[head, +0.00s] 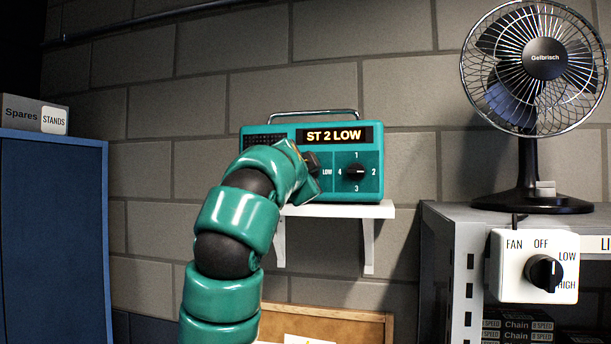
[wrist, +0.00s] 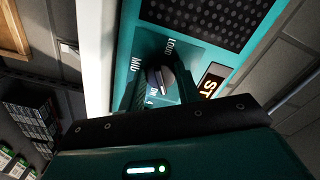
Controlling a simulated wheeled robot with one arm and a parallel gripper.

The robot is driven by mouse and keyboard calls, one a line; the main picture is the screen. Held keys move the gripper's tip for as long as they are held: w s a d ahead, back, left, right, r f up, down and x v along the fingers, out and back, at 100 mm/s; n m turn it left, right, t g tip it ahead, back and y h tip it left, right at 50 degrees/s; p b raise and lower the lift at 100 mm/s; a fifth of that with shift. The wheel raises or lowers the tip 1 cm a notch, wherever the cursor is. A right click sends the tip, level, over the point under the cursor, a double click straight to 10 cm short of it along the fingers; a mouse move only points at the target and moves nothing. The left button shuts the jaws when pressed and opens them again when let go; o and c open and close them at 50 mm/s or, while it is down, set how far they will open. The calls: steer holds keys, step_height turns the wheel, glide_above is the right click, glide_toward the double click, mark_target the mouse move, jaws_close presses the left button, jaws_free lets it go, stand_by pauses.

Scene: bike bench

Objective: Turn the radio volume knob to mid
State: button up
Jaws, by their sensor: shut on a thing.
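The teal radio (head: 285,131) stands on a small white wall shelf (head: 345,211). Its display (head: 334,135) reads "ST 2 LOW". My gripper (head: 311,163) is at the left part of the radio's front, where my arm hides the volume knob in the head view. In the wrist view the dark round volume knob (wrist: 161,79) sits between the two fingers of my gripper (wrist: 160,85), which are shut on it. "LOUD" and "MID" labels show around it; a third label is partly covered. The station knob (head: 355,172), with numbers 1 to 4, is free, right of my gripper.
A fan (head: 544,60) stands on a grey shelf unit at the right, with a white fan switch box (head: 508,285) on its front. A blue cabinet (head: 50,220) with a "Spares" box (head: 22,112) is at the left. A wooden board (head: 340,318) is below the radio.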

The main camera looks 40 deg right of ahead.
steer(key=m, duration=2.4)
steer(key=shift+s+d+r+p, duration=0.1)
steer(key=shift+d+r+p, duration=0.05)
steer(key=shift+p, duration=0.2)
steer(key=shift+m, duration=0.3)
steer(key=o, duration=1)
steer(key=shift+c, duration=0.2)
steer(key=shift+r, duration=0.1)
steer(key=b+v, duration=0.2)
steer(key=v, duration=1.5)
